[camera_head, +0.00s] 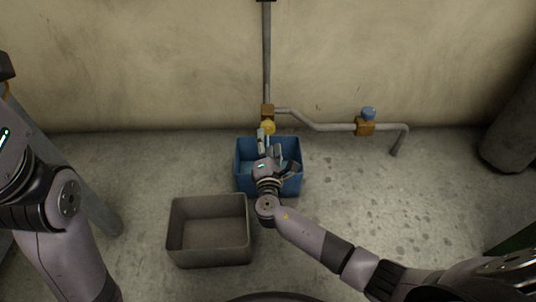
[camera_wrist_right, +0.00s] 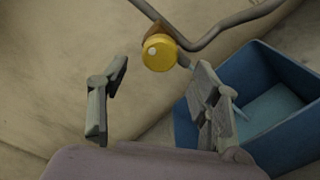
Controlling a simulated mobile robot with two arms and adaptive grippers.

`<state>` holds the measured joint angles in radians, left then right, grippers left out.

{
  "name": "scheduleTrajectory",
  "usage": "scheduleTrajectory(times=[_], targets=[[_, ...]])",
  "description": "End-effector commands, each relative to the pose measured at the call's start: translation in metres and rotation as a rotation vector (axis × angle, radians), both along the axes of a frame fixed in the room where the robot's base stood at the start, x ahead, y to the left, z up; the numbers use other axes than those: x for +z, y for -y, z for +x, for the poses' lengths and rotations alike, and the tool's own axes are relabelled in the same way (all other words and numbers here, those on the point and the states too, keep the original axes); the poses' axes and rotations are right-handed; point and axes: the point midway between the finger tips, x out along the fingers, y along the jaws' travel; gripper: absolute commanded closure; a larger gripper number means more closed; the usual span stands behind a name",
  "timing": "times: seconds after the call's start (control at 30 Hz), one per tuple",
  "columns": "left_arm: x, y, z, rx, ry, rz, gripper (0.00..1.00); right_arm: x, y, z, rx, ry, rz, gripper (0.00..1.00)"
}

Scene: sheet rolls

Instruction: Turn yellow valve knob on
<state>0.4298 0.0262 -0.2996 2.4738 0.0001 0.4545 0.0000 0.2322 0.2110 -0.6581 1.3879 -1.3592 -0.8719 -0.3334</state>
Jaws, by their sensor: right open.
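The yellow valve knob (camera_head: 268,127) sits on a brass fitting (camera_head: 267,110) on the pipe at the wall. It also shows in the right wrist view (camera_wrist_right: 159,52), ahead of the fingers and roughly between them in the picture. My right gripper (camera_head: 269,150) is open and empty, over the blue crate and just short of the knob. In the right wrist view its two fingers (camera_wrist_right: 155,98) stand wide apart, with a visible gap to the knob. My left arm comes in from the left; its gripper is not visible.
A blue crate (camera_head: 242,178) stands on the floor below the knob, and a grey crate (camera_head: 208,262) stands in front of it to the left. A blue knob (camera_head: 369,113) sits on a pipe (camera_head: 335,127) at right. A dark cylinder (camera_head: 512,130) stands far right.

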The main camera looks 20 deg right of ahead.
Motion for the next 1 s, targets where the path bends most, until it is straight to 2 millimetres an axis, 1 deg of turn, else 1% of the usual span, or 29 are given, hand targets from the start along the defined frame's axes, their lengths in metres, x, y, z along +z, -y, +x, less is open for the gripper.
scheduleTrajectory(times=[0.03,0.1,0.2,0.3,0.47,0.9,0.97,1.0], targets=[[0.0,0.0,0.0,0.0,0.0,0.0,0.34,-0.001,-0.003,-0.012,0.001,-0.001,0.002,0.42],[0.0,0.0,0.0,0.0,0.0,0.0,0.34,-0.001,-0.006,-0.024,0.0,-0.002,0.001,0.42],[0.0,0.0,0.0,0.0,0.0,-0.001,0.34,-0.001,-0.011,-0.038,0.0,-0.001,-0.001,0.42],[0.0,0.0,0.0,0.0,0.0,-0.001,0.34,0.0,-0.013,-0.047,0.0,0.0,-0.001,0.42],[0.0,0.0,0.0,0.0,0.0,-0.001,0.34,0.0,-0.015,-0.052,0.0,0.001,-0.001,0.42],[0.0,0.0,0.0,-0.001,0.0,-0.001,0.34,0.001,-0.015,-0.051,0.001,0.0,0.001,0.42],[0.0,0.0,0.002,-0.001,-0.007,-0.001,0.34,0.002,-0.018,-0.052,0.014,-0.005,0.02,0.42],[0.001,0.0,0.003,-0.001,-0.013,-0.001,0.34,0.004,-0.023,-0.052,0.035,-0.013,0.051,0.42]])
